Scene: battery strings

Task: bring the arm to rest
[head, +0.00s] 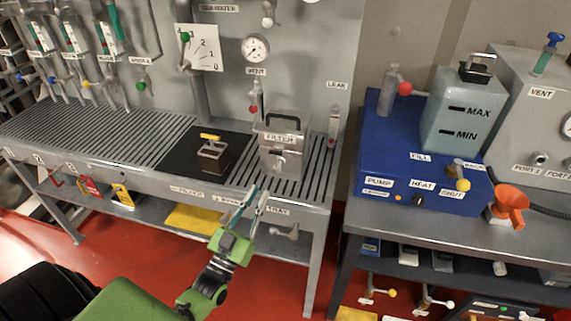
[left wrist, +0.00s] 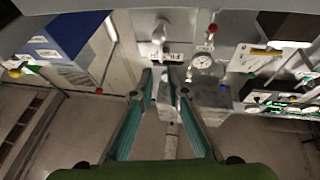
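My left gripper (head: 261,190) is on a green arm in front of the left bench's front edge, near the "TRAY" label. Its two teal-lined fingers stand apart, so it is open. In the left wrist view the fingers (left wrist: 166,82) also stand apart. A grey fitting shows between them there; I cannot tell if it is touched. I see nothing clearly held. The grey filter box (head: 284,150) with a black handle stands on the slatted bench just beyond the fingertips. My right gripper is in neither view.
The slatted bench (head: 92,137) carries a yellow-handled block (head: 212,155) on a black mat. A grey valve lever (head: 285,232) hangs below its front edge. Red floor (head: 270,275) is open between.

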